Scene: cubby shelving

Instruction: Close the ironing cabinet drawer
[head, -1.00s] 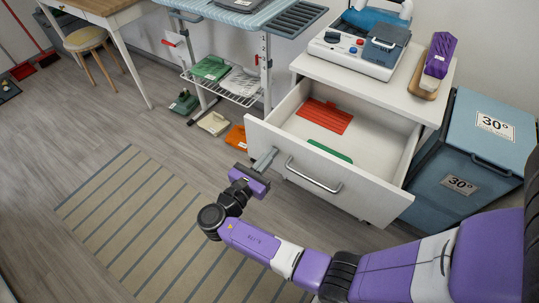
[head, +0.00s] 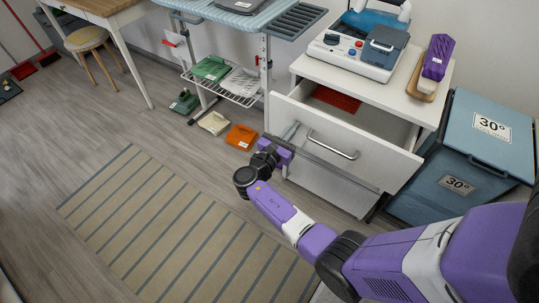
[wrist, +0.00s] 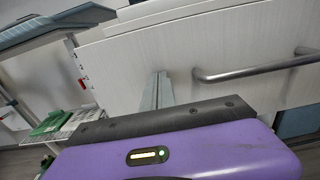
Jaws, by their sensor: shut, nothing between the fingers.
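The white ironing cabinet (head: 322,190) stands at the right of the head view. Its top drawer (head: 310,116) is partly open, with a red item (head: 338,98) visible inside. The drawer front has a metal bar handle (head: 333,146), which also shows in the wrist view (wrist: 255,70). My gripper (head: 290,131) is shut and empty. Its grey fingers are at the left part of the drawer front, left of the handle, and appear to touch the panel. In the wrist view the fingers (wrist: 158,92) point at the white panel.
A steam iron station (head: 358,45) and a purple iron-like item (head: 437,57) stand on the cabinet top. A blue hamper (head: 484,135) stands close at the right. An ironing board rack (head: 262,60) is at the left. A striped rug (head: 150,215) lies on open floor.

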